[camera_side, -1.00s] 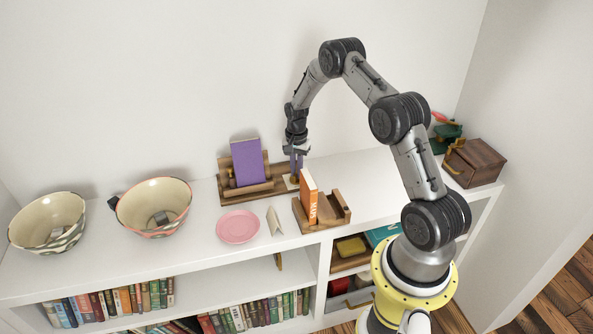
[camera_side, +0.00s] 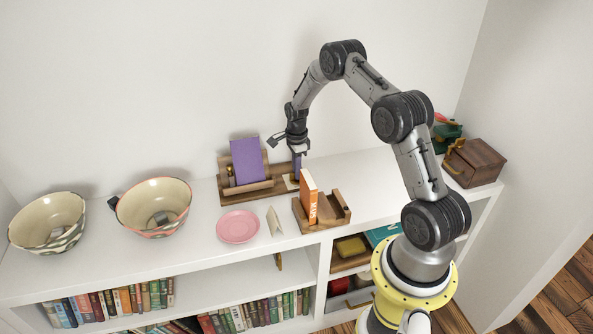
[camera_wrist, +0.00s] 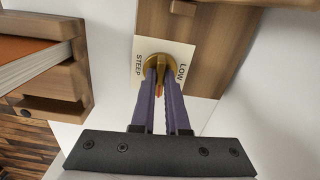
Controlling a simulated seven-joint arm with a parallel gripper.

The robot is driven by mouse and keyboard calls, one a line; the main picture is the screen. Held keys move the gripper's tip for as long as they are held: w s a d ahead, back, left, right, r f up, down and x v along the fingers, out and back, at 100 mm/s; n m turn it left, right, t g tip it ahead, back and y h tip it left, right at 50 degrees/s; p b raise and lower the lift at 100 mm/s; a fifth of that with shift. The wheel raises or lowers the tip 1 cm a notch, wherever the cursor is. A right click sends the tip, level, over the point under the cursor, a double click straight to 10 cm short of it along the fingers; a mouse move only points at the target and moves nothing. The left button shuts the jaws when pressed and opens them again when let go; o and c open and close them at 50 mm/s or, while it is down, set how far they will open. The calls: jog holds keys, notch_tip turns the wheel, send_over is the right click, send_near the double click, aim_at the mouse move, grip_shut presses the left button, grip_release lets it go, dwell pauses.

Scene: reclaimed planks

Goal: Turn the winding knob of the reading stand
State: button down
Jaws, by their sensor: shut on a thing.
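The reading stand (camera_side: 229,196) is a wooden stand at the back of the white shelf top, with a purple book (camera_side: 249,160) leaning upright on it. In the wrist view its wooden base (camera_wrist: 190,75) carries a white plate (camera_wrist: 181,56) lettered "STEEP" and "LOW". The brass winding knob (camera_wrist: 153,68) stands on that plate. My gripper (camera_wrist: 159,88) points down with its purple fingers shut on the knob, covering part of it. In the side view my gripper (camera_side: 297,176) is at the stand's right end, where the knob is hidden.
A second wooden stand (camera_side: 338,212) with an orange book (camera_side: 309,196) is close in front of my gripper. A pink plate (camera_side: 238,227) and a folded card (camera_side: 274,221) lie to its left, with two bowls (camera_side: 152,208) farther left. A wooden box (camera_side: 474,163) is far right.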

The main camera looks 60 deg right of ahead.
jog(key=shift+m, duration=0.5)
jog(key=c, duration=0.9)
grip_release()
notch_tip(320, 180, up, 14)
jog(key=shift+f, duration=0.1)
